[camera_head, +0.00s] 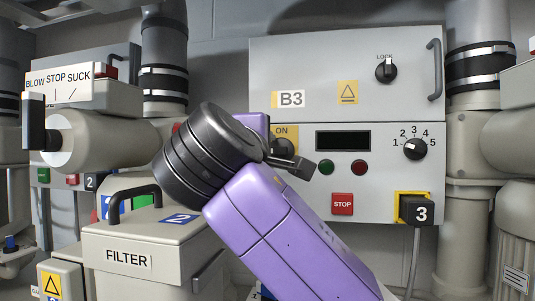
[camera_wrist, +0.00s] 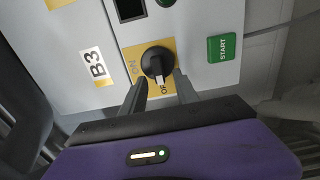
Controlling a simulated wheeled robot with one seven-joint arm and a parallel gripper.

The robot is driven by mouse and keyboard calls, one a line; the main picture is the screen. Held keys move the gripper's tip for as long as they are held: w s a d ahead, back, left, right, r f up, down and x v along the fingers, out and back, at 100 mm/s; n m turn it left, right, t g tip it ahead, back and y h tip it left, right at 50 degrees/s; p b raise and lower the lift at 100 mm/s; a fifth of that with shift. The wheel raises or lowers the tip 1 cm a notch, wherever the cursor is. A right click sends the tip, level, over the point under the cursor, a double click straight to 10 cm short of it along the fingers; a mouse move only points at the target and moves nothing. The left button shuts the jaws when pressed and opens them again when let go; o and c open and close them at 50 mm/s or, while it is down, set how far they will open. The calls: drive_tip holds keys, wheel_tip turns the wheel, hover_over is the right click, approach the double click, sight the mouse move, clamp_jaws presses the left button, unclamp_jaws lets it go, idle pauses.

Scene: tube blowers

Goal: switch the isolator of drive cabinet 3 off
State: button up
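Drive cabinet 3, the grey panel (camera_head: 385,115) labelled B3, stands in the middle of the head view. Its isolator is a black rotary knob (camera_wrist: 156,60) on a yellow plate (camera_wrist: 133,52) marked ON and OFF. In the wrist view the knob's white mark points down the picture, at the OFF lettering; ON is to its left. In the head view the isolator (camera_head: 283,146) is partly hidden behind my gripper (camera_head: 292,166). In the wrist view my gripper (camera_wrist: 161,84) is open, its fingers on either side of the knob's lower end. Contact with the knob is unclear.
The panel also carries a LOCK knob (camera_head: 386,70), a numbered dial (camera_head: 415,149), a red STOP button (camera_head: 342,204) and a black block marked 3 (camera_head: 418,210). A green START button (camera_wrist: 223,47) shows in the wrist view. A FILTER box (camera_head: 128,259) stands at left.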

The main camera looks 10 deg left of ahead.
drive_tip(key=s+b, duration=0.2)
drive_tip(key=s, duration=0.5)
drive_tip(key=shift+a+b, duration=0.15)
drive_tip(key=shift+b, duration=0.15)
drive_tip(key=shift+s+f, duration=0.1)
